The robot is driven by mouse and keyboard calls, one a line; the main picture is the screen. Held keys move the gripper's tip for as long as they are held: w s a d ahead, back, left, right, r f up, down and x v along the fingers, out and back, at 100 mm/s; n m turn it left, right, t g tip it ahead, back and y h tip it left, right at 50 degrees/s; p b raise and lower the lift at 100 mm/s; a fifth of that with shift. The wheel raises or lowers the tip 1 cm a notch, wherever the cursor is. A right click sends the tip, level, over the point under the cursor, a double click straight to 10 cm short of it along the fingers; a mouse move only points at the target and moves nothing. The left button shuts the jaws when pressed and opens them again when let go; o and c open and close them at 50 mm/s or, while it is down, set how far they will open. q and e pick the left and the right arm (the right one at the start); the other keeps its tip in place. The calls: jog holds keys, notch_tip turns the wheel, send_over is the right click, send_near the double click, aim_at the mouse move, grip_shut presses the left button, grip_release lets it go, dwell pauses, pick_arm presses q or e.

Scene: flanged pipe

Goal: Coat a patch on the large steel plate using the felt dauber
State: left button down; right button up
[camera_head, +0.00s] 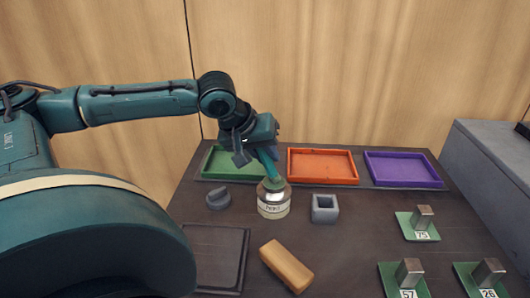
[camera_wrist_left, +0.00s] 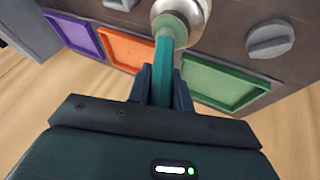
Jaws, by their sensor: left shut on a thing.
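My left gripper (camera_head: 259,148) is shut on the teal handle of the felt dauber (camera_head: 268,167). The handle slants down to the mouth of a labelled pale jar (camera_head: 273,205), and the dauber's felt end is hidden there. In the left wrist view the fingers (camera_wrist_left: 162,88) grip the handle (camera_wrist_left: 164,60) from both sides, and its far end meets the jar (camera_wrist_left: 192,12). A dark flat plate (camera_head: 216,258), which may be the large steel plate, lies at the lower left of the table, partly behind my arm. My right gripper is out of view.
Green (camera_head: 215,175), orange (camera_head: 322,180) and purple (camera_head: 403,184) trays line the back. A grey round piece (camera_head: 218,198) and a grey square holder (camera_head: 324,208) flank the jar. A tan block (camera_head: 286,266) lies in front. Metal blocks on numbered green plates (camera_head: 418,226) stand at right.

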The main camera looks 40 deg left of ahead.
pick_arm(q)
jog(key=shift+r+p, duration=0.7)
jog(key=shift+p, duration=0.15)
jog(key=shift+r+p, duration=0.7)
jog(key=shift+p, duration=0.1)
jog(key=shift+r+p, duration=0.65)
jog(key=shift+p, duration=0.1)
notch_tip(320, 180, up, 2)
jog(key=shift+p, duration=1.2)
jog(key=shift+r+p, duration=0.45)
jog(key=shift+p, duration=0.05)
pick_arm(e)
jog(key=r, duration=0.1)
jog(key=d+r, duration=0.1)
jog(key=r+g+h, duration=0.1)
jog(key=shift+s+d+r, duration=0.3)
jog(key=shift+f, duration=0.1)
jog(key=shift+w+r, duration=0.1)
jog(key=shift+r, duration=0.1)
